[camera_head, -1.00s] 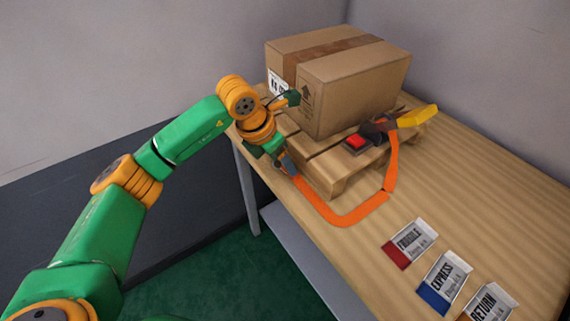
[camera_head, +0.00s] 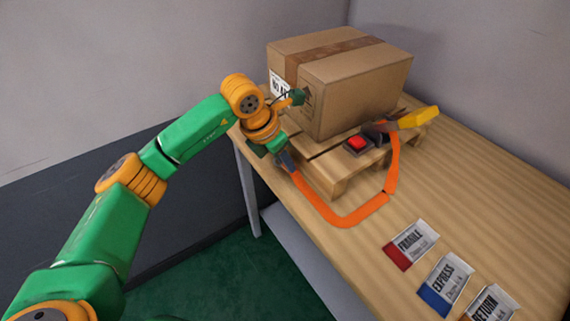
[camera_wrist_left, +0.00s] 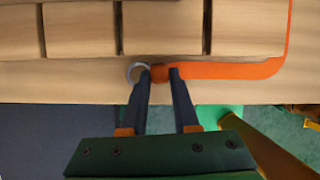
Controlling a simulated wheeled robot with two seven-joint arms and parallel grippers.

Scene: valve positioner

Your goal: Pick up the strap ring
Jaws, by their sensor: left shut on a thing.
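The strap ring (camera_wrist_left: 137,72) is a small grey ring at the end of the orange strap (camera_wrist_left: 230,70), by the table's near edge in the left wrist view. The fingers of my left gripper (camera_wrist_left: 162,74) stand on both sides of the short orange end piece beside the ring and are shut on it. The left finger partly covers the ring. In the head view my left gripper (camera_head: 285,160) is at the pallet's near left corner, at the strap's end (camera_head: 300,182). The ring itself cannot be made out there. My right gripper is not in view.
A cardboard box (camera_head: 355,92) stands on a wooden pallet (camera_head: 325,180). The strap runs along the table (camera_head: 480,180) to a ratchet with a yellow handle (camera_head: 418,117) and a red button (camera_head: 358,142). Several labels (camera_head: 412,243) lie at the front right.

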